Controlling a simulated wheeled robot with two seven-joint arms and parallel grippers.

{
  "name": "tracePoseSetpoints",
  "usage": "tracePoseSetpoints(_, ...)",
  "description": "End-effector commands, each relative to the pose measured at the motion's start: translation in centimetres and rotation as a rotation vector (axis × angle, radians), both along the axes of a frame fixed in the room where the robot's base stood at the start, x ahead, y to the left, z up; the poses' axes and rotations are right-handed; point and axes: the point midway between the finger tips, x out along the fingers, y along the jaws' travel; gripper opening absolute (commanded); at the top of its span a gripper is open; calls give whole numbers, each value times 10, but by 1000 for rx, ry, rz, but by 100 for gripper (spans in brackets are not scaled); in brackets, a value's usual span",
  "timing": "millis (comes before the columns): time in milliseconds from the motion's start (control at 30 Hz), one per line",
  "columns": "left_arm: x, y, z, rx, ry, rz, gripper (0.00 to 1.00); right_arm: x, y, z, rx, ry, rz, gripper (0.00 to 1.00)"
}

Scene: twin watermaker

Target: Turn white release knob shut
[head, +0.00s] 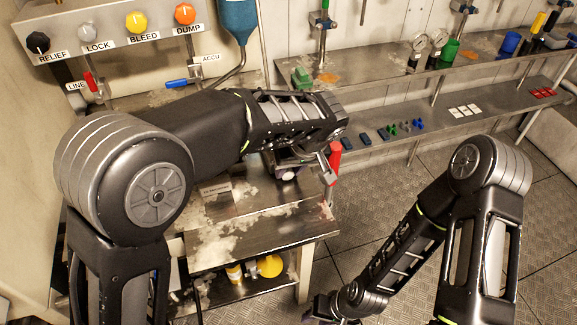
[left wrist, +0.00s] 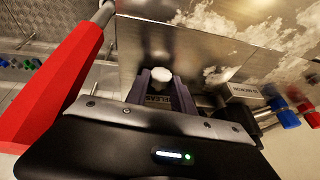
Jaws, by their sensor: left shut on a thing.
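The white release knob (left wrist: 162,76) shows in the left wrist view between the two fingers of my left gripper (left wrist: 161,92). A label reading RELEASE is partly visible just below it. My left gripper is shut on the knob; the fingers hide its sides. In the head view, my left gripper (head: 292,172) is low over the metal bench, under my forearm, and the knob is mostly hidden there. My right gripper (head: 322,308) is at the bottom edge of the head view, far from the knob, and its fingers are not clear.
A red lever handle (head: 334,160) stands close beside my left gripper; it looms large in the left wrist view (left wrist: 58,85). The metal bench (head: 270,228) lies below. A panel of coloured knobs (head: 115,30) is at upper left. Shelves (head: 470,62) hold small parts at right.

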Motion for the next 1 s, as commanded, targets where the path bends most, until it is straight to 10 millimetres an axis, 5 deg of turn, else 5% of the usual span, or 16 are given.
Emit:
tracePoseSetpoints(133, 0, 0, 0, -2, -2, -1, 0, 0, 0, 0, 0, 0, 0, 36)
tracePoseSetpoints(167, 0, 0, 0, -2, -2, -1, 30, 0, 0, 0, 0, 0, 0, 36)
tracePoseSetpoints(400, 0, 0, 0, -3, -1, 0, 49, 0, 0, 0, 0, 0, 0, 36)
tracePoseSetpoints(767, -1, -1, 3, -4, -2, -1, 51, 0, 0, -1, 0, 0, 0, 36)
tracePoseSetpoints(1000, -10, -9, 31, -6, -4, -1, 51, 0, 0, -2, 0, 0, 0, 36)
